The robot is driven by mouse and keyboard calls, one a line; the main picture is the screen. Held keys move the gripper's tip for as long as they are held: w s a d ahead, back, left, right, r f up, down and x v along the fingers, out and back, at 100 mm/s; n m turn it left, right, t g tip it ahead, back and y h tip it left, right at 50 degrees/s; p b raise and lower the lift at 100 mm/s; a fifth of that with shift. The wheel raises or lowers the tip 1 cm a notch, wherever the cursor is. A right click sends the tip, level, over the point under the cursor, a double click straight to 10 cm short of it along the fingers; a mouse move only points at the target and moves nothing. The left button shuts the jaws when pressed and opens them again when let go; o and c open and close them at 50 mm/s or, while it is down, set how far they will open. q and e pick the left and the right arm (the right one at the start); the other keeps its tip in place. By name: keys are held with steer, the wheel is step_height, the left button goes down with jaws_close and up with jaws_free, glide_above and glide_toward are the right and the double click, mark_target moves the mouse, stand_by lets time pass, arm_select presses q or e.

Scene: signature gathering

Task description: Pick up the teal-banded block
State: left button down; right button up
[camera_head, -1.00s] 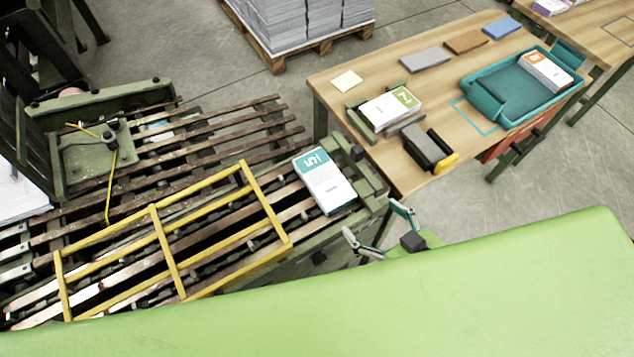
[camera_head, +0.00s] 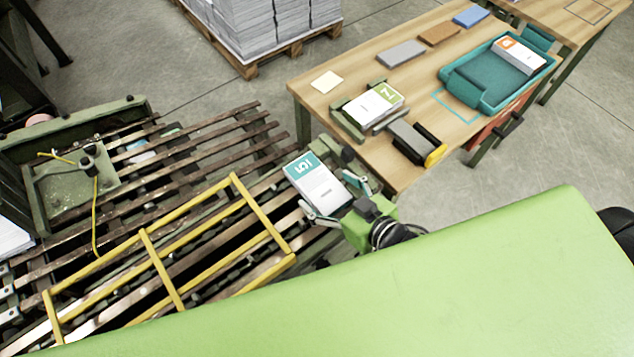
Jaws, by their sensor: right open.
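The teal-banded block (camera_head: 318,183) is white with a teal band marked 51 at its far end. It lies at the right end of the slatted conveyor (camera_head: 195,140). My right gripper (camera_head: 336,200) is open at the block's near end, one finger on each side of that end. I cannot tell whether the fingers touch it. My left gripper is not in view.
A yellow frame (camera_head: 146,236) lies over the slats left of the block. The wooden table (camera_head: 330,105) behind holds a green-banded block (camera_head: 373,104), a stapler-like tool (camera_head: 410,142) and a teal tray (camera_head: 470,92) with an orange-banded block (camera_head: 519,55). A loaded pallet (camera_head: 258,62) stands behind.

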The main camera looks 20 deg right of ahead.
mark_target(318, 183)
steer(key=x, duration=0.5)
steer(key=shift+w, duration=0.15)
steer(key=shift+r, duration=0.1)
steer(key=c, duration=1.4)
